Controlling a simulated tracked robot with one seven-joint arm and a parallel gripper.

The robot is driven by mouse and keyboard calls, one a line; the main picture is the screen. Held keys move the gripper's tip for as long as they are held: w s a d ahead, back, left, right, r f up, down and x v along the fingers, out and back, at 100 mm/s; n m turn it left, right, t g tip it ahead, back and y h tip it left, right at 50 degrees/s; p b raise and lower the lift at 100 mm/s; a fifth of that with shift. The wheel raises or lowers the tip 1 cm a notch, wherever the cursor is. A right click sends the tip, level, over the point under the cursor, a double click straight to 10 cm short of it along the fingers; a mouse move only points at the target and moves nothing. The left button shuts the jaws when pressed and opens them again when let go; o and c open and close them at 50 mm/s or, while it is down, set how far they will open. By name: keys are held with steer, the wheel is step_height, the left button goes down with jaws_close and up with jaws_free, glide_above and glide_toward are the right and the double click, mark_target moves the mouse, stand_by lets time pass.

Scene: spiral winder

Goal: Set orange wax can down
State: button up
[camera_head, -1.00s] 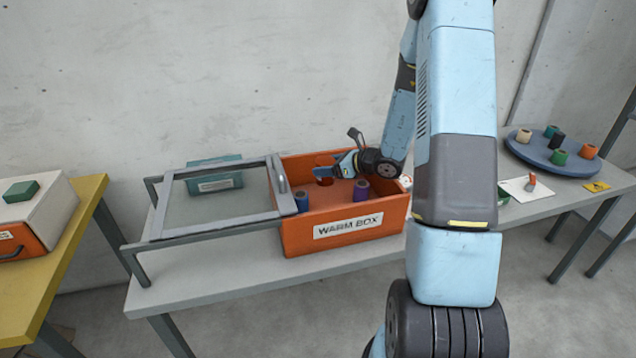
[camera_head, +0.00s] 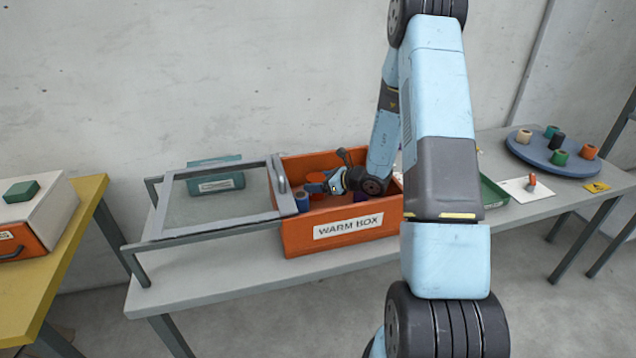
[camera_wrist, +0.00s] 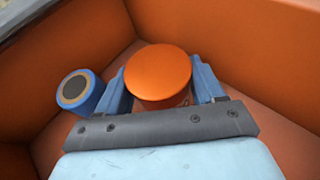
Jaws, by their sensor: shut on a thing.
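The orange wax can (camera_wrist: 158,75) is between my gripper's two blue fingers in the wrist view, its round orange lid facing the camera. My gripper (camera_head: 322,187) is shut on it, low inside the orange warm box (camera_head: 292,232). The can looks upright; I cannot tell whether its base touches the box floor. A blue can with a dark centre (camera_wrist: 78,91) stands to the left of the fingers, close to the left one. It also shows at the box's left end in the head view (camera_head: 302,201).
A grey sliding-frame lid (camera_head: 285,188) lies left of the box. To the right are a green tray (camera_head: 492,193) and a blue turntable (camera_head: 535,152) with several cans.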

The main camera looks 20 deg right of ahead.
steer(key=o, duration=1.2)
